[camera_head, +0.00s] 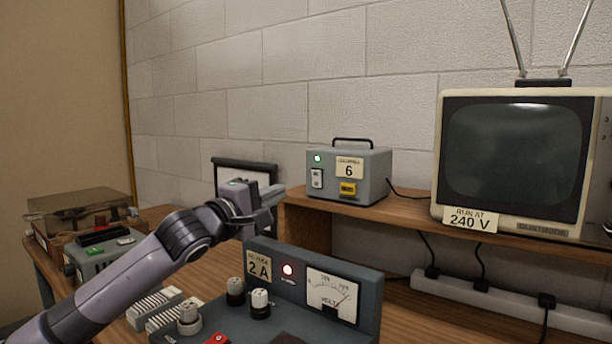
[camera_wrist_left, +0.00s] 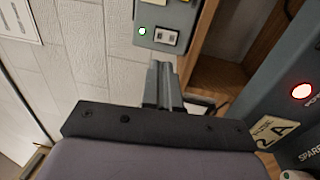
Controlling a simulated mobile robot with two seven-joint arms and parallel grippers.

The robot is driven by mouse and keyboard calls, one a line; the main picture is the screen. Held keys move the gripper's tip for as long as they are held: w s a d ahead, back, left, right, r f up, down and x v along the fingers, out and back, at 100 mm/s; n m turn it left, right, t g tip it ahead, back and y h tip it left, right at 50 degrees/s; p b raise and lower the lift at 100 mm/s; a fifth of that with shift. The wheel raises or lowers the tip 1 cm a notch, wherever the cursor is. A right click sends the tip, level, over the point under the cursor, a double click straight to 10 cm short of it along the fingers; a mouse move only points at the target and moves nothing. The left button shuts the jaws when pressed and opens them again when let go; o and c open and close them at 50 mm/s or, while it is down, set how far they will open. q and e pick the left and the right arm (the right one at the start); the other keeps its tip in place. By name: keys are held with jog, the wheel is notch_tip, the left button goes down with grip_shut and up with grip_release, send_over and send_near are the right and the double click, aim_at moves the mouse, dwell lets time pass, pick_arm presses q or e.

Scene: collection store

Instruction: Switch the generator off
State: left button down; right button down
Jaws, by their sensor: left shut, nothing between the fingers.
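A grey box with a black handle (camera_head: 374,178) stands on the wooden shelf. Its label reads 6, with a smaller word I cannot read for certain. A green lamp (camera_head: 317,158) glows on its front above a white rocker switch (camera_head: 316,179), beside a yellow plate. In the left wrist view the green lamp (camera_wrist_left: 143,31) and switch (camera_wrist_left: 166,38) show just beyond my fingers. I cannot tell from its label that this is the generator. My left gripper (camera_head: 277,190) is shut and empty, left of the box and apart from it. My right gripper is not in view.
A control panel (camera_head: 368,290) with a lit red lamp, knobs and a voltmeter stands in front, below my left gripper. A television (camera_head: 515,155) stands right of the box. A power strip (camera_head: 500,302) lies below the shelf. Several cases sit at the left.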

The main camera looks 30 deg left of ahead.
aim_at(315, 173)
pick_arm(q)
jog(key=w+p, duration=0.1)
jog(key=w, duration=0.2)
jog(key=w+d+r+p, duration=0.1)
jog(key=w, duration=0.2)
jog(key=w+p, duration=0.1)
jog(key=w, duration=0.3)
jog(key=shift+w+d+r, duration=0.1)
jog(key=shift+d+r, duration=0.05)
jog(key=shift+d, duration=0.05)
jog(key=shift+w, duration=0.2)
jog(key=shift+w+d+r+p, duration=0.1)
jog(key=shift+d+r+p, duration=0.15)
jog(key=shift+p, duration=0.4)
jog(key=shift+a, duration=0.15)
